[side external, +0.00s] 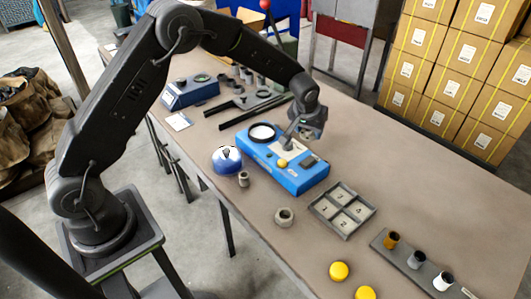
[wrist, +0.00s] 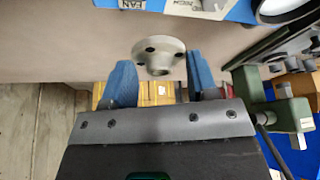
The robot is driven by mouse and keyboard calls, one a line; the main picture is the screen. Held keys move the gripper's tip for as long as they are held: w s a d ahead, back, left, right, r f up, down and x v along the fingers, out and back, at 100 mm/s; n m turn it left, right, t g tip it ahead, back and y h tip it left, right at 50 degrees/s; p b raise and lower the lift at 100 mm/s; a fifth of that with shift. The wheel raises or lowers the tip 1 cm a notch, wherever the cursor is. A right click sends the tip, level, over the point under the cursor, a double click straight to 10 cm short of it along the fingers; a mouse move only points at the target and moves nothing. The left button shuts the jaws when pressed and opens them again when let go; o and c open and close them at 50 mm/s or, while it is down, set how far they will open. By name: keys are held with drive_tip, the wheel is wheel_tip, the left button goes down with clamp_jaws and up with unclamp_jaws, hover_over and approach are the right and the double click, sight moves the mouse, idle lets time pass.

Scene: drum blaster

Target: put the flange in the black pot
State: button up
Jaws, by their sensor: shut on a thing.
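The flange (wrist: 158,52), a pale grey disc with dark holes and a short hub, sits between the two blue fingers of my gripper (wrist: 158,76) in the wrist view. The gripper is shut on it. In the side view my gripper (side external: 305,126) hangs over the right part of the blue box on the table, and the flange cannot be made out there. Small pots stand in a row on a grey strip at the lower right: orange (side external: 391,240), dark grey (side external: 416,259) and white (side external: 442,281).
The blue box (side external: 313,179) has a round, dark-rimmed part (side external: 263,132). A divided tray (side external: 368,212), a grey ring (side external: 285,217), a blue dome (side external: 227,163) and yellow balls (side external: 339,271) are on the table. Bare tabletop lies between tray and strip.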

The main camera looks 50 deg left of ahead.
drive_tip(key=s+a+r+m, duration=0.1)
drive_tip(key=s+a+m, duration=0.1)
drive_tip(key=s, duration=0.5)
drive_tip(key=s+a+r+m+h, duration=0.1)
drive_tip(key=s+a+r+m, duration=0.1)
drive_tip(key=s, duration=0.5)
drive_tip(key=shift+h, duration=0.3)
drive_tip(key=w+d+f+m, duration=0.1)
drive_tip(key=w+d+f, duration=0.1)
drive_tip(key=w, duration=0.8)
drive_tip(key=m, duration=0.1)
hover_over(354, 177)
drive_tip(key=s, duration=0.1)
drive_tip(key=shift+h, duration=0.4)
wheel_tip(354, 177, down, 10)
drive_tip(key=shift+s+a+r, duration=0.1)
drive_tip(key=shift+r, duration=0.05)
drive_tip(key=shift+f, duration=2)
drive_tip(key=shift+f, duration=0.2)
drive_tip(key=o, duration=1.1)
drive_tip(key=shift+c, duration=0.2)
